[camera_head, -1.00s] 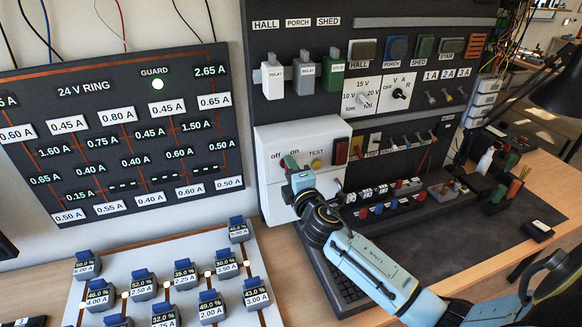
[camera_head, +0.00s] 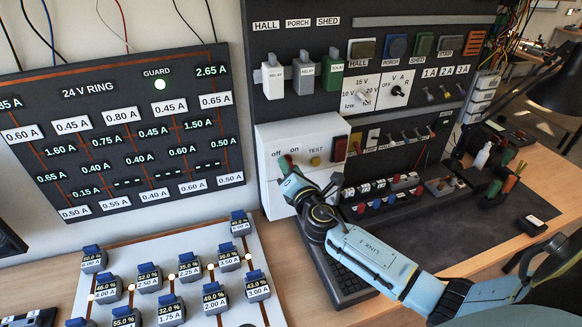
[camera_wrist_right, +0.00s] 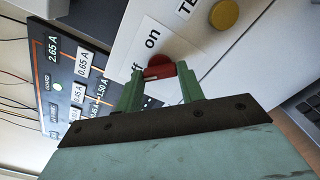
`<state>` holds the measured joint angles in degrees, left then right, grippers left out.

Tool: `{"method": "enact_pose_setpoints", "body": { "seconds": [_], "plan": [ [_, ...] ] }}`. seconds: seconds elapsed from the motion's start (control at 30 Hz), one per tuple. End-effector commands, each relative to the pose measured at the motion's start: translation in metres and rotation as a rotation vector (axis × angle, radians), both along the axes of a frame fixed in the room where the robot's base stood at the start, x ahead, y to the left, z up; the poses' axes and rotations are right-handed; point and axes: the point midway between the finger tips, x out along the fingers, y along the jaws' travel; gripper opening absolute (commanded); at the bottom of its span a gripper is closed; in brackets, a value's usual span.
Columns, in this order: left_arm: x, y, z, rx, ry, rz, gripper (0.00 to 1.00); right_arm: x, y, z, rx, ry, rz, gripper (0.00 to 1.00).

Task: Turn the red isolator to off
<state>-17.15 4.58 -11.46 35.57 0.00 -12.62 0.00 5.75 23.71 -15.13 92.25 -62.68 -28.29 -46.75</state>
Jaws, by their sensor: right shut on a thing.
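The red isolator (camera_wrist_right: 158,68) sits on the white box (camera_head: 262,130) on the dark wall panel, beside the printed words "off" and "on". My right gripper (camera_wrist_right: 160,84) is shut on its red handle, with one green finger on each side. In the head view the right gripper (camera_head: 289,166) reaches the box from below right and hides most of the isolator. I cannot tell clearly which word the handle points to. My left gripper is not in view.
A keyboard (camera_head: 340,275) lies below the box. A sloping board of meters (camera_head: 150,275) stands at the lower left.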

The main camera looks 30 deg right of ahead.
Motion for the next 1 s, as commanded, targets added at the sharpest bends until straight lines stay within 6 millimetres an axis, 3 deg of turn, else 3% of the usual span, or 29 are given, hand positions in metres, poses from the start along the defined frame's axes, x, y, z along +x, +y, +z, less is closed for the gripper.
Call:
{"method": "enact_pose_setpoints", "body": {
  "seconds": [0.57,0.6,0.73,1.0],
  "plan": [
    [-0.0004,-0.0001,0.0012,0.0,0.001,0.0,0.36,-0.0002,0.0006,-0.0006,-0.028,0.007,0.001,0.15],
    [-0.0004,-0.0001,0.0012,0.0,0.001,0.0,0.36,-0.0002,0.0006,-0.0008,-0.028,0.007,0.001,0.43],
    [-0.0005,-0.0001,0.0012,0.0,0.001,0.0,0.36,-0.0001,0.0004,-0.0006,-0.028,0.007,0.001,0.6],
    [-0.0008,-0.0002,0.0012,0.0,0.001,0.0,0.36,-0.0005,0.0003,-0.0004,-0.027,0.007,0.0,0.6]
  ]
}}
